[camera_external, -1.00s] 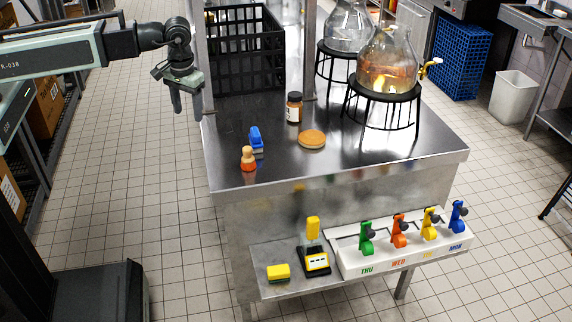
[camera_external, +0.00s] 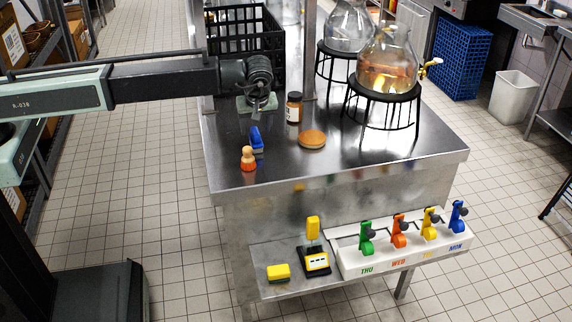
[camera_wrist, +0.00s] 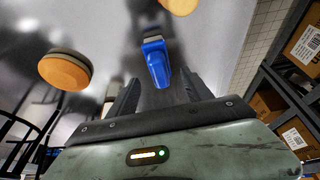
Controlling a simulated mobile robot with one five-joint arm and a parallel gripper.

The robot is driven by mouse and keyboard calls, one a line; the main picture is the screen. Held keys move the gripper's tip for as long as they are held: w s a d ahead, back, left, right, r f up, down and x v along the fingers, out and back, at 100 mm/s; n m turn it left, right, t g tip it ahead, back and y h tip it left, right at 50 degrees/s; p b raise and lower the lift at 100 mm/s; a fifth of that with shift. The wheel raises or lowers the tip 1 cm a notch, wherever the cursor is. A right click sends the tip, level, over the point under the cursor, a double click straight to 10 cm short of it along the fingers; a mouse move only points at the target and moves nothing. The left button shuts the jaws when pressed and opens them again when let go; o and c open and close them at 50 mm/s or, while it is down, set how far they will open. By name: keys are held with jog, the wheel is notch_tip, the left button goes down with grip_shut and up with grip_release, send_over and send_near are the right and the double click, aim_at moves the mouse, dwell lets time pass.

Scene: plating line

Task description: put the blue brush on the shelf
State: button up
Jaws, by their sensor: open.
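The blue brush (camera_external: 256,139) stands on the steel tabletop near its left edge, just behind an orange figure-shaped object (camera_external: 248,159). In the wrist view the brush (camera_wrist: 157,62) is ahead of my fingers, roughly between their lines. My gripper (camera_external: 256,112) is over the table behind the brush, apart from it, with its fingers partly hidden in the external view. In the wrist view my gripper (camera_wrist: 158,92) is open with nothing between its fingers. A low steel shelf (camera_external: 285,289) along the table's front holds several items.
A brown jar (camera_external: 294,107) and an orange round disc (camera_external: 312,139) stand right of the brush. A black crate (camera_external: 245,45) is behind my gripper. Flasks on black stands (camera_external: 386,95) are farther right. The shelf holds a yellow sponge (camera_external: 278,272), a yellow-black device (camera_external: 316,262) and a white rack (camera_external: 405,255).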

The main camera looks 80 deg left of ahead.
aim_at(255, 130)
jog(key=b+x, duration=0.5)
jog(key=shift+d+f, duration=0.25)
jog(key=shift+f, duration=0.05)
jog(key=shift+r, duration=0.2)
grip_shut()
jog(key=shift+r, duration=0.15)
